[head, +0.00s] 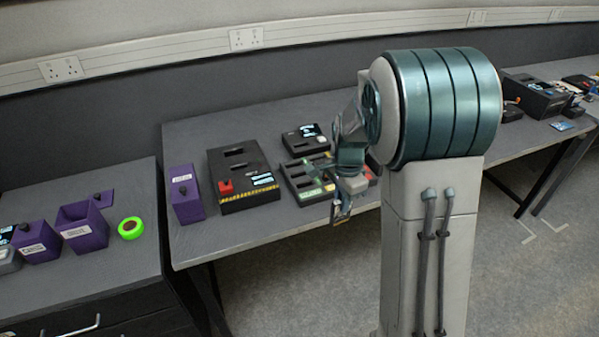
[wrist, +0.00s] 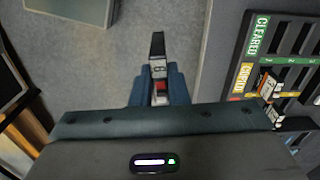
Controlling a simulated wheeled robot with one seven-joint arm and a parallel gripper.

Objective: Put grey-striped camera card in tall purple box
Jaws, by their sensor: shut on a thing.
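My gripper (wrist: 158,86) is shut on a small dark card (wrist: 157,46) with a pale grey band, held over the gap in front of the desk edge. In the head view my gripper (head: 343,208) hangs just in front of the slotted tray. A tall, narrow purple box (head: 187,200) with a white label stands at the left end of the middle desk. A wider purple box (head: 82,235), open on top, and a smaller purple box (head: 37,245) stand on the left bench.
A slotted tray (head: 308,187) marked CLEARED lies right of the card in the wrist view (wrist: 258,35). A black case (head: 243,178) with a red part stands between it and the tall box. A green tape roll (head: 130,228) lies on the left bench.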

